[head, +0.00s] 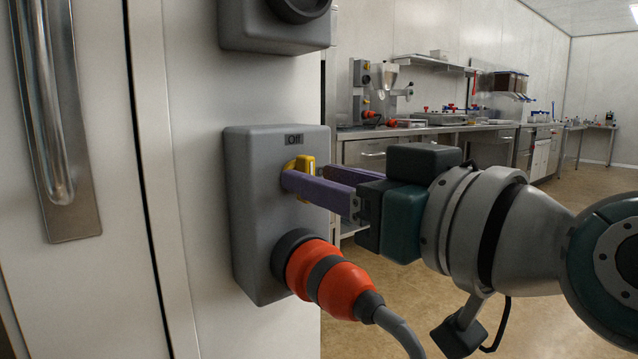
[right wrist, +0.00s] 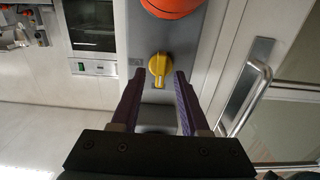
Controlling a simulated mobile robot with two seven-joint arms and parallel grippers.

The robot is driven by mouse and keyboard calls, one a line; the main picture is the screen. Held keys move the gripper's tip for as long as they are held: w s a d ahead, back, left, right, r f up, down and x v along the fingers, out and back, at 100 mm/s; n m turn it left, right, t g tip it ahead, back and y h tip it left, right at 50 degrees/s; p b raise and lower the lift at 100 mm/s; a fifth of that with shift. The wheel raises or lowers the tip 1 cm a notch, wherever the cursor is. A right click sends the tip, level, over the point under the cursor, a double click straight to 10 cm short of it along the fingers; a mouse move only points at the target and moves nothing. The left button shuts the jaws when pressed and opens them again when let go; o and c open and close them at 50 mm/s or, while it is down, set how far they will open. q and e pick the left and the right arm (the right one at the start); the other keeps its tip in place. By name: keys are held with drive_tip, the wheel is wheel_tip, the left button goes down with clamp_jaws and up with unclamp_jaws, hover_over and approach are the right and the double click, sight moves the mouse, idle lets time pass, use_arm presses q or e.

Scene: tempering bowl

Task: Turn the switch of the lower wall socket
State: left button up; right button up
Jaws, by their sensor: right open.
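The lower wall socket (head: 255,215) is a grey box on a white wall, with a small "Off" label at its top. Its yellow switch (head: 303,166) is below the label and also shows in the right wrist view (right wrist: 159,66). An orange-red plug (head: 325,280) with a grey cable sits in the socket below the switch. My right gripper (head: 304,177) is open, with its purple fingers on either side of the switch. In the right wrist view a narrow gap shows between the switch and each fingertip. The near finger hides part of the switch in the head view. My left gripper is out of view.
Another grey socket box (head: 270,38) is directly above, cut off by the frame. A door with a metal handle (head: 55,120) is to the left in the head view. A steel counter (head: 430,130) with equipment stands farther back; open floor lies at right.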

drive_tip(key=shift+w+a, duration=0.2)
clamp_jaws()
idle(0.3)
